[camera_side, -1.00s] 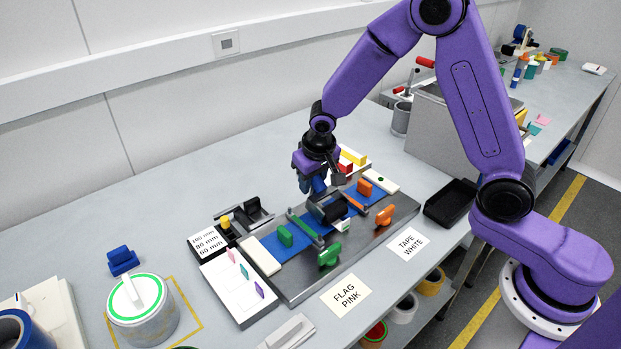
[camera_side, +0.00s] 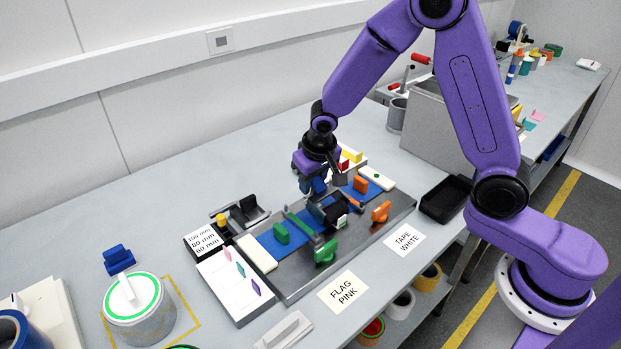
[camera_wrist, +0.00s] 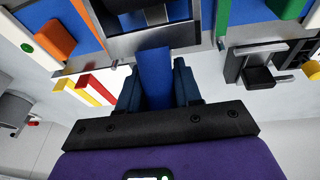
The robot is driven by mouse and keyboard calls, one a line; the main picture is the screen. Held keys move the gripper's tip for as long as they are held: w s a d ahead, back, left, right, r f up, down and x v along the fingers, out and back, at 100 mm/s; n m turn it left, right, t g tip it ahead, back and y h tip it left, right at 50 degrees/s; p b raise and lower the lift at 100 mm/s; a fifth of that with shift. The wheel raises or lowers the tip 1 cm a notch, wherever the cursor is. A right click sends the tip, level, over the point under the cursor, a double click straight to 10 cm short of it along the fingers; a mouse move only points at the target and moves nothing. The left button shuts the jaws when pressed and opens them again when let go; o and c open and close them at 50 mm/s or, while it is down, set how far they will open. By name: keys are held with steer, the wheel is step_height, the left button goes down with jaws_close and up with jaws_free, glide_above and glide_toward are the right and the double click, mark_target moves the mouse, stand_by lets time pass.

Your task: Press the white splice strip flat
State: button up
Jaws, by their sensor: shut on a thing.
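My gripper (camera_side: 313,186) points down over the back middle of the grey splicing fixture (camera_side: 290,291). In the wrist view its dark blue fingers (camera_wrist: 157,92) are shut on a blue piece (camera_wrist: 154,72), one finger on each side. A black block (camera_side: 337,209) sits just in front of and below the fingers, over the middle of the blue web (camera_side: 373,190). A small white bit (camera_side: 342,221), which may be the end of the white splice strip, shows at the block's front edge. The rest of the strip is hidden, so I cannot tell if it lies flat.
Green clamps (camera_side: 326,252) and orange clamps (camera_side: 381,211) stand on the fixture. Red and yellow upright pieces (camera_side: 350,155) are behind it. Cards (camera_side: 343,291) lie in front, with a flag board (camera_side: 238,283) at left.

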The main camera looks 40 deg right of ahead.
steer(key=shift+r, duration=0.1)
stand_by(0.3)
steer(key=shift+w+r, duration=0.3)
steer(key=shift+r, duration=1)
steer(key=shift+w+r, duration=0.35)
steer(key=shift+r, duration=1)
steer(key=shift+w+r, duration=0.3)
steer(key=shift+r, duration=1)
steer(key=s+d+f, duration=0.2)
steer(key=s+d, duration=0.6)
steer(key=d, duration=0.2)
steer(key=shift+f, duration=0.2)
